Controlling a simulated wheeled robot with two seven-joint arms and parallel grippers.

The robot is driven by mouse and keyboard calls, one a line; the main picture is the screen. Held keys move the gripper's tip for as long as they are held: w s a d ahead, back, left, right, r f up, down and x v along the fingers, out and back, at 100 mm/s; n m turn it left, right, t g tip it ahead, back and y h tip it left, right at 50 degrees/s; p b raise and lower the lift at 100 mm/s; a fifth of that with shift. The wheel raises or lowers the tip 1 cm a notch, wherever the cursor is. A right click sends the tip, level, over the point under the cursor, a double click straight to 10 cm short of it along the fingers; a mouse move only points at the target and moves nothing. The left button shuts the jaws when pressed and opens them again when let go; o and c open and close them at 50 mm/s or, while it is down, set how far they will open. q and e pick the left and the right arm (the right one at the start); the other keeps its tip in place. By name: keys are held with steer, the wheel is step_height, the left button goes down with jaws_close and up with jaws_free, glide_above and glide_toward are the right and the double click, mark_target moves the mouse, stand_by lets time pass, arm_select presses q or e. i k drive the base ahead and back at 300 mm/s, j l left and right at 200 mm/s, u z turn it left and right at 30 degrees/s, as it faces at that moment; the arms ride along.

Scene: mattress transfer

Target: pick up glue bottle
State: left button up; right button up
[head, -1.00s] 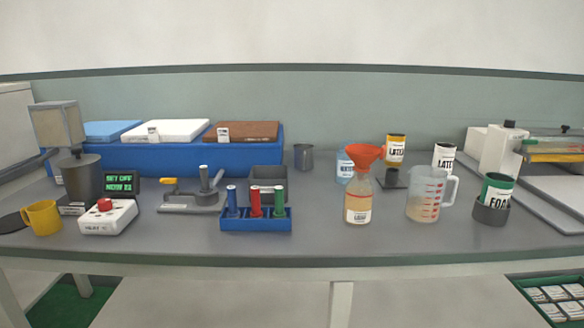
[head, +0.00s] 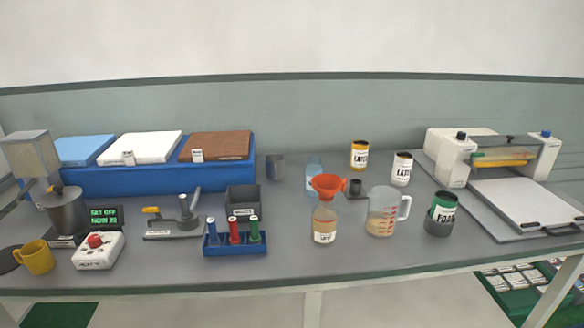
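No bottle carries a label that I can clearly read as glue. A clear bottle (head: 324,225) with amber liquid and a white label stands upright at the front middle of the bench, with an orange funnel (head: 328,185) in its neck. A pale blue bottle (head: 314,174) stands behind it, partly hidden by the funnel. A yellow labelled container (head: 360,155), a white labelled one (head: 401,169) and a green one (head: 443,207) in a dark round holder stand to the right; their small print is hard to read. Neither of my grippers is in view.
A measuring jug (head: 382,211) stands close right of the funnel bottle. Left are a blue rack (head: 235,246) with coloured tubes, a lever device (head: 180,222), a control box (head: 98,251) and a yellow mug (head: 37,257). A press-like machine (head: 525,205) fills the right. The front strip is clear.

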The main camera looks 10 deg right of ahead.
mark_target(324, 215)
steer(key=i+l, duration=0.65)
steer(key=l, duration=0.2)
steer(key=k+j, duration=0.45)
